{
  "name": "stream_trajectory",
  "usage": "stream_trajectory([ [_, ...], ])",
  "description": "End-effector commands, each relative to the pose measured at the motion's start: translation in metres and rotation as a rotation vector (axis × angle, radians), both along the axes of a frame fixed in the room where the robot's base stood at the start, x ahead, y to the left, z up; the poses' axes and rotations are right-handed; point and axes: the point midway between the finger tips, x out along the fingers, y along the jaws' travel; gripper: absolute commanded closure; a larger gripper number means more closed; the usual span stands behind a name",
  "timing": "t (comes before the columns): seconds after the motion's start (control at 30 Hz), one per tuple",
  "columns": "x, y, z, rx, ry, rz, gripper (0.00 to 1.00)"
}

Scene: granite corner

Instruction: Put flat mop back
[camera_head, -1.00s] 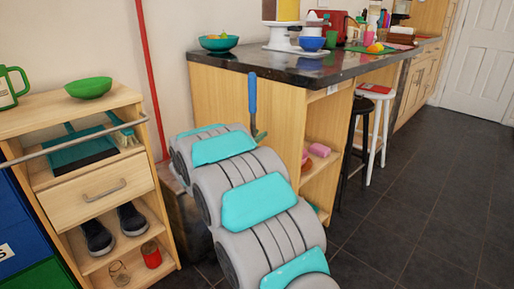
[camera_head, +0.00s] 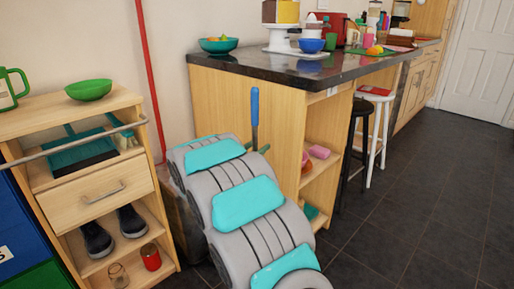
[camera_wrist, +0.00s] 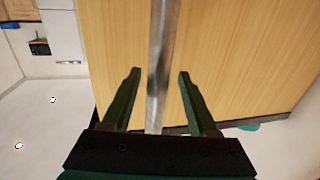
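The flat mop shows as an upright blue handle (camera_head: 255,106) standing above the end of my arm, in front of the wooden counter's end. In the wrist view its grey metal pole (camera_wrist: 161,65) runs between the two dark green fingers of my gripper (camera_wrist: 160,73). The pole has moved together with my gripper, so I take it as held, though narrow gaps show beside the fingertips. In the head view one green finger of my gripper (camera_head: 263,149) shows beside the handle's lower end. The mop head is hidden behind my arm and the counter end.
A red pole (camera_head: 151,80) stands against the wall left of the counter (camera_head: 225,105). A wooden shelf unit (camera_head: 100,187) with a dustpan (camera_head: 80,152) and shoes stands at the left. Stools (camera_head: 376,94) stand right of the counter. The dark tiled floor at the right is clear.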

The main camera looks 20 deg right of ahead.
Motion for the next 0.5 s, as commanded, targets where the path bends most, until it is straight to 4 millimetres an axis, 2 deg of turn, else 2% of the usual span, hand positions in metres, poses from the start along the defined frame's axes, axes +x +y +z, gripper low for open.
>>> stream_trajectory([
  [0.27,0.0,0.0,0.003,0.0,0.0,0.0,0.41],
  [0.5,-0.014,0.027,0.002,0.003,0.002,0.005,0.41],
])
